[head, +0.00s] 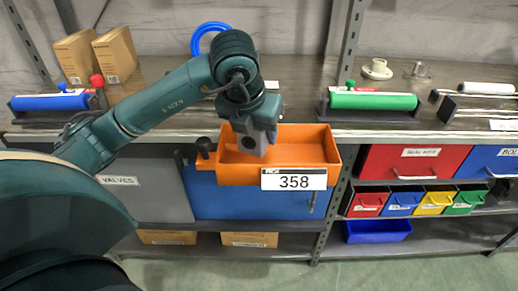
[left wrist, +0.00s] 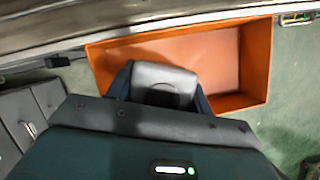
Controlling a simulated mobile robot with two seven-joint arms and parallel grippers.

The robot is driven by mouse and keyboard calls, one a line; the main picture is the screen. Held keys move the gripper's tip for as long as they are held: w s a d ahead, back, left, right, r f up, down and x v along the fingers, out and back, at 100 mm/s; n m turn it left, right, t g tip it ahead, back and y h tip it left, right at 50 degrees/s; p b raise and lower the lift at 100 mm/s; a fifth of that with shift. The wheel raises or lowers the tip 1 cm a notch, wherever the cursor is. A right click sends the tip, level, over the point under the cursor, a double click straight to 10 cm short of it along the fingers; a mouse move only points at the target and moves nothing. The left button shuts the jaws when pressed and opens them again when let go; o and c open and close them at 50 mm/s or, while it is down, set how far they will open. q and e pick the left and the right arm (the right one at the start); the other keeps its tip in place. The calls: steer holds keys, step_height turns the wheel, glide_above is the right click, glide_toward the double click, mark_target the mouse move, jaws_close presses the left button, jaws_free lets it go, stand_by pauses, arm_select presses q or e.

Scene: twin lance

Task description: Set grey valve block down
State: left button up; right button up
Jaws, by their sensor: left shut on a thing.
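The grey valve block (head: 250,145) is held in my left gripper (head: 258,132), over the open orange bin (head: 228,175) labelled 358. In the left wrist view, the block (left wrist: 163,76) sits between the two fingers of my left gripper (left wrist: 161,92), with the bin (left wrist: 258,55) beyond it. The fingers are shut on the block. In the head view the block's lower part overlaps the bin's inside; I cannot tell whether it touches the floor. The visible part of the bin's floor is bare. My right gripper is in neither view.
A workbench (head: 295,98) runs behind the bin, with a green roller (head: 372,101), a blue roller (head: 50,102) and cardboard boxes (head: 115,55) on it. A black knob (head: 204,147) stands at the bin's left side. Red and blue drawers and small coloured bins fill the shelves at right.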

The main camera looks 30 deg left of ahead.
mark_target(256, 147)
arm_select(q)
step_height(256, 147, down, 4)
steer(key=shift+r, duration=0.1)
steer(key=shift+f+b, duration=0.25)
steer(key=shift+b, duration=0.1)
steer(key=o, duration=1.1)
steer(key=shift+o, duration=0.2)
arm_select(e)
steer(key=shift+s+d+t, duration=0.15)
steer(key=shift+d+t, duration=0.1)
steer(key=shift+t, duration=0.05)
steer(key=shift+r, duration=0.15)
